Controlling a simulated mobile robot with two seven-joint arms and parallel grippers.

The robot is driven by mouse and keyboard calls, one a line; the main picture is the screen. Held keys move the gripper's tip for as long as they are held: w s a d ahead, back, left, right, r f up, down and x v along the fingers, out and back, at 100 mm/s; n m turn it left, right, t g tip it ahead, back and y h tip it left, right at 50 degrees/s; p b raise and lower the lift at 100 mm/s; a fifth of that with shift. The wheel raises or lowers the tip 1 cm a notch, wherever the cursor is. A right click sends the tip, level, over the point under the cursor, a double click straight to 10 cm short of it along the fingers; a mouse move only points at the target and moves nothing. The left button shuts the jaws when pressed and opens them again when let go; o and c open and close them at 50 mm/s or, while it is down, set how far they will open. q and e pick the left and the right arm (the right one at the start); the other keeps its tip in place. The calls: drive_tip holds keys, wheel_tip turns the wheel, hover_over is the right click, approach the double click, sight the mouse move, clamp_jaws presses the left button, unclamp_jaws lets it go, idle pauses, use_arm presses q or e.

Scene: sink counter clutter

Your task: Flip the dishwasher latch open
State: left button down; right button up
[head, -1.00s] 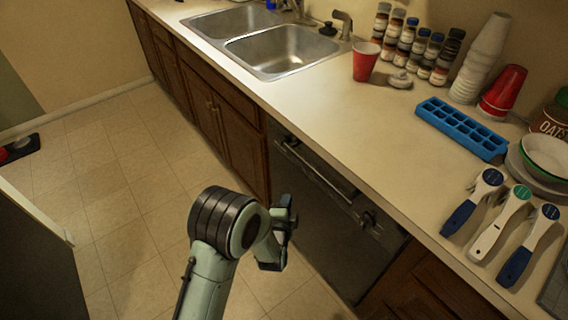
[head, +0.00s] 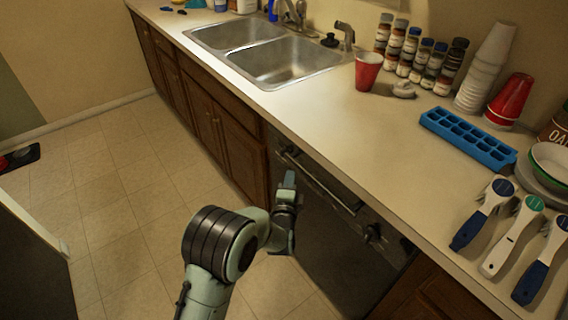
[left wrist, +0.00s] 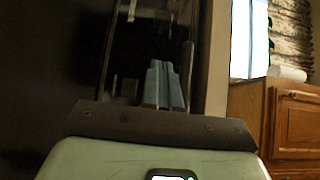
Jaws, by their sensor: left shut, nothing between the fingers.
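The dishwasher (head: 335,250) is a dark front under the counter, with a long bar handle (head: 325,187) across its top. A small dark fitting (head: 291,152) sits at the bar's far end and a dark knob (head: 373,233) near its close end; I cannot tell which is the latch or how it is set. My left gripper (head: 289,180) is shut and empty, in front of the dishwasher's far part, fingers pointing up just below the bar. Whether it touches is unclear. In the left wrist view the pale blue-grey fingers (left wrist: 164,86) are together before a dark surface. My right gripper is out of view.
The counter (head: 330,125) overhangs the dishwasher, with a sink (head: 285,62), red cup (head: 368,72), blue ice tray (head: 468,138) and scoops on it. Wooden cabinets (head: 225,135) flank the dishwasher.

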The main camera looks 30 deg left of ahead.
sight(279, 143)
use_arm(q)
drive_tip(key=w+a+b, duration=0.1)
drive_tip(key=w+a, duration=0.4)
drive_tip(key=shift+w+a, duration=0.15)
drive_tip(key=shift+w, duration=0.15)
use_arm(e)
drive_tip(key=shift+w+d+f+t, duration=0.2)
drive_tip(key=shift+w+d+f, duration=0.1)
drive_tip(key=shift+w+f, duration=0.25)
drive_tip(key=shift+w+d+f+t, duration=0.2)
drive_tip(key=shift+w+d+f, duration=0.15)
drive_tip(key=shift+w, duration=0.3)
use_arm(q)
drive_tip(key=a, duration=0.2)
drive_tip(key=w+a+b, duration=0.1)
drive_tip(key=shift+w+a, duration=0.2)
drive_tip(key=shift+a, duration=0.15)
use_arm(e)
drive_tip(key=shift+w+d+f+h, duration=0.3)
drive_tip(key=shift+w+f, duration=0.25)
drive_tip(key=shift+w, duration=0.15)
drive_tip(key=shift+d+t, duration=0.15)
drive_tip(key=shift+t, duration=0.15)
